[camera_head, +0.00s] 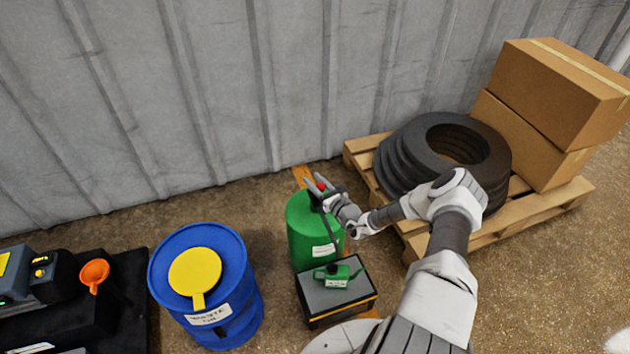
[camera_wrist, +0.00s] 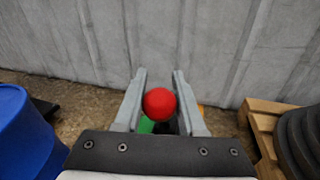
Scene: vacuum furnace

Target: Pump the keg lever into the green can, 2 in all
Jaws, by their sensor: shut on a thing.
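The green keg (camera_head: 303,231) stands upright on the floor near the wall, with a white label on its front. Its lever has a red ball knob (camera_wrist: 160,103), which sits between the fingers of my gripper (camera_wrist: 157,100). In the head view my gripper (camera_head: 318,188) is above the keg's top, shut on the knob. The green can (camera_head: 337,275) rests on a dark box-shaped stand (camera_head: 318,297) in front of the keg. A dark thin part runs from the keg's top down toward the can; whether it reaches the can's opening I cannot tell.
A blue drum (camera_head: 248,290) with a yellow lid stands left of the keg. An orange funnel (camera_head: 94,272) and dark equipment lie at far left. A pallet (camera_head: 540,204) with stacked tires (camera_head: 400,160) and boxes (camera_head: 560,90) stands at right. A corrugated wall (camera_head: 230,80) closes the back.

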